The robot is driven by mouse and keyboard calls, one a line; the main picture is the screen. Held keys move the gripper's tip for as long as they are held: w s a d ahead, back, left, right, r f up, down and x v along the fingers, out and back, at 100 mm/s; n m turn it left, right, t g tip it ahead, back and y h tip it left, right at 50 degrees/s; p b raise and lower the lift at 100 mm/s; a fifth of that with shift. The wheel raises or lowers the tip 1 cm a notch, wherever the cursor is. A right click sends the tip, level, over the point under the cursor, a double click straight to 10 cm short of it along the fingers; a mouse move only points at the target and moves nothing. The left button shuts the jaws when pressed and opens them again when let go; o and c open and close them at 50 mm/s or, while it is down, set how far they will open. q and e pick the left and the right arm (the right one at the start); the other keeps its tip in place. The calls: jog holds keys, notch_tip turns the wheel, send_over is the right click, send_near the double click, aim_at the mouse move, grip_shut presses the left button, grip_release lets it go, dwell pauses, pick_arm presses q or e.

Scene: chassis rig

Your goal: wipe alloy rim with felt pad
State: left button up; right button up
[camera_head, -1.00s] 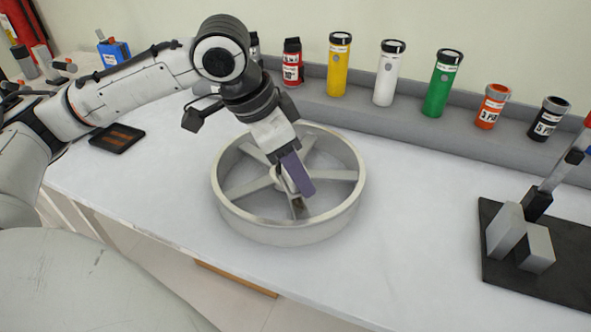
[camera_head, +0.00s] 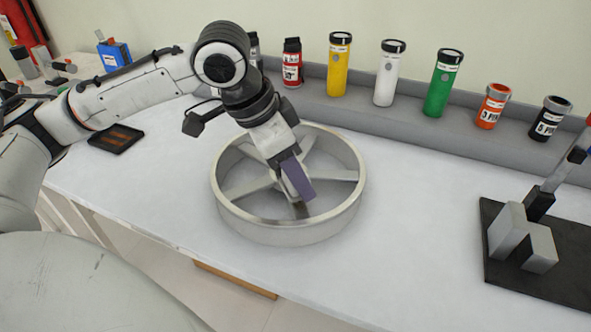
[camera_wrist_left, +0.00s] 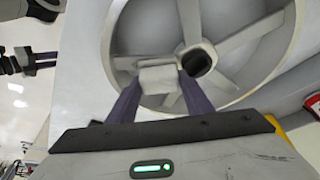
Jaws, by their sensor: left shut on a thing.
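The alloy rim (camera_head: 290,231) is a pale grey wheel with several spokes, lying flat on the white workbench. My left gripper (camera_head: 307,196) points down inside it, near the hub. In the left wrist view, its two purple fingers (camera_wrist_left: 158,88) are shut on a small pale grey block, the felt pad (camera_wrist_left: 158,77). The pad is beside the dark hub hole and over the spokes of the rim (camera_wrist_left: 112,62). I cannot tell whether it touches. A dark two-pronged part, apparently my right gripper (camera_wrist_left: 46,60), shows small at the left of the wrist view; its opening is unclear.
A grey ledge behind the rim carries yellow (camera_head: 339,66), white (camera_head: 389,74), green (camera_head: 442,84), orange (camera_head: 491,107) and black (camera_head: 548,120) canisters. A black-based stand (camera_head: 535,280) with grey blocks is at right. A dark tray (camera_head: 116,139) lies at left. Bench between rim and stand is clear.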

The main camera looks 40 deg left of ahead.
pick_arm(q)
jog(key=shift+f, duration=0.2)
jog(key=shift+s+d+r+p, duration=0.15)
jog(key=shift+s+d+p, duration=0.45)
jog(key=shift+d+p, duration=0.1)
jog(key=shift+s+d+p, duration=0.65)
jog(key=shift+s+d, duration=0.05)
jog(key=shift+d, duration=0.1)
jog(key=shift+s+p, duration=0.1)
jog(key=shift+p, duration=0.4)
jog(key=shift+w+a+p, duration=1)
jog(key=shift+w+a, duration=0.05)
jog(key=shift+a, duration=0.1)
jog(key=shift+w+a, duration=0.3)
jog(key=shift+a, duration=0.05)
